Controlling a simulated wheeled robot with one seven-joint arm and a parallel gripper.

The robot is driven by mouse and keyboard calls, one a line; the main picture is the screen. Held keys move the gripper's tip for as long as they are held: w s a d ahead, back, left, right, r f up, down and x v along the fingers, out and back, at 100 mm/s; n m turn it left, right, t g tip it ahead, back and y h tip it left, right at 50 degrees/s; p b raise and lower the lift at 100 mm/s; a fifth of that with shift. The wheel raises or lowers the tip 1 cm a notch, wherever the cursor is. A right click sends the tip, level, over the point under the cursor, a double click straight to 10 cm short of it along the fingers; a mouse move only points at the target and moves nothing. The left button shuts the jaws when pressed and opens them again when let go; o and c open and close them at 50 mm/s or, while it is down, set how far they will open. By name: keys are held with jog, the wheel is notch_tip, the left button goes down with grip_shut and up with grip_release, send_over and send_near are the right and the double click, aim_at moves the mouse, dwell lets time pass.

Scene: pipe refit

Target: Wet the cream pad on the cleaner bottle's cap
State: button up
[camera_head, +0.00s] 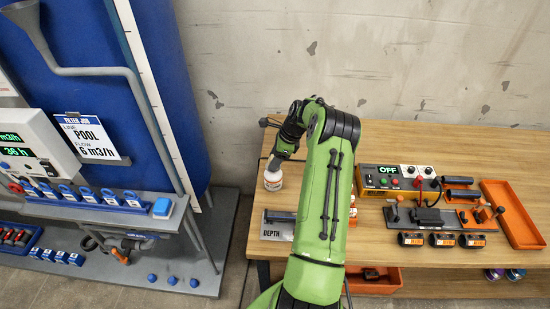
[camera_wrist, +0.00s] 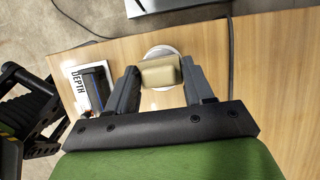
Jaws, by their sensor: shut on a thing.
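The cream pad (camera_wrist: 160,72) is held between the two fingers of my gripper (camera_wrist: 160,80) in the wrist view. Directly below the pad in that view is the white round top of the cleaner bottle (camera_wrist: 158,50), partly hidden by the pad. In the head view the white cleaner bottle (camera_head: 273,182) with an orange and white label stands upright near the left edge of the wooden table. My gripper (camera_head: 277,160) is just above its cap there. The pad is not distinct in the head view. Whether pad and cap touch, I cannot tell.
A DEPTH card (camera_head: 277,234) with a dark gauge lies in front of the bottle. A control box (camera_head: 398,179) reading OFF, a clamp fixture, several black rings and an orange tray (camera_head: 513,213) are to the right. A blue panel stands left of the table.

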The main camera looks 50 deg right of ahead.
jog(key=shift+f+b, duration=0.35)
jog(key=shift+f, duration=0.35)
dwell(0.5)
dwell(0.4)
notch_tip(320, 180, up, 7)
jog(key=p, duration=0.6)
jog(key=shift+r, duration=0.15)
dwell(0.5)
